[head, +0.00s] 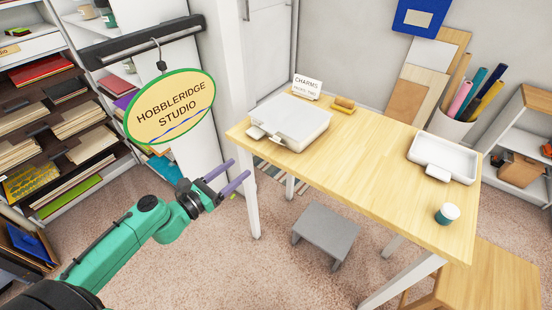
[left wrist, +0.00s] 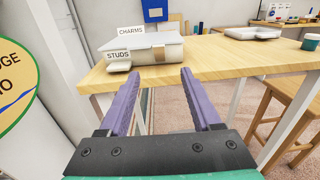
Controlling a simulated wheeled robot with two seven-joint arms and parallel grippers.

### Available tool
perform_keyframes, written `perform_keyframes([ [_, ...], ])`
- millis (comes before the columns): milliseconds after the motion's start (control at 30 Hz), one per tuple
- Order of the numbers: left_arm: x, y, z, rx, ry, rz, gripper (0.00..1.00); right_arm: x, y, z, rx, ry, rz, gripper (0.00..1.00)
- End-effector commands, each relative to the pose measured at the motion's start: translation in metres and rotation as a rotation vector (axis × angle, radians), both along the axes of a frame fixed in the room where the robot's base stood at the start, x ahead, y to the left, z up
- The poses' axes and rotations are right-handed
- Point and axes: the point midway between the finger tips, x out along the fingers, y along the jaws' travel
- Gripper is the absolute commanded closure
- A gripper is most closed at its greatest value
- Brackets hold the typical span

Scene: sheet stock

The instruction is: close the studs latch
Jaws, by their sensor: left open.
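A pale grey flat case (head: 290,121) lies on the wooden table's left end, its lid down. In the left wrist view, a STUDS label (left wrist: 118,55) stands at the case's left front. A pale tab (left wrist: 120,67) juts out below this label; it also shows in the head view (head: 256,132). A small tan catch (left wrist: 158,54) is on the case's front. I cannot tell how either latch sits. A CHARMS card (head: 307,86) stands behind the case. My left gripper (head: 237,170) is open and empty, in front of the table's left edge, apart from the case.
The wooden table (head: 370,165) also bears a white tray (head: 443,178), a small cup (head: 447,213) and a tan-handled item (head: 344,104). The hanging oval sign (head: 170,106) is close to my left arm. A grey step stool (head: 326,233) stands under the table.

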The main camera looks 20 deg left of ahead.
Motion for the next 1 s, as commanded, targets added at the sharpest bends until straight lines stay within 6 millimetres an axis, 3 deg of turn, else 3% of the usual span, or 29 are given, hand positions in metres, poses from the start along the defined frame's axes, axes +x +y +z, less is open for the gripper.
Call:
perform_keyframes([
  [200,0.035,-0.017,0.007,0.004,-0.008,-0.003,0.35,0.017,0.024,0.011,0.034,-0.03,0.003,0.5],
  [600,0.109,-0.054,0.005,0.006,-0.006,-0.003,0.35,0.008,0.01,0.026,0.015,-0.015,0.001,0.5],
  [800,0.126,-0.063,0.003,0.009,-0.005,-0.006,0.35,0.008,0.01,0.027,0.014,-0.014,0.0,0.5],
  [1000,0.126,-0.063,0.002,0.009,-0.004,-0.006,0.35,0.008,0.01,0.027,0.014,-0.014,0.0,0.5],
])
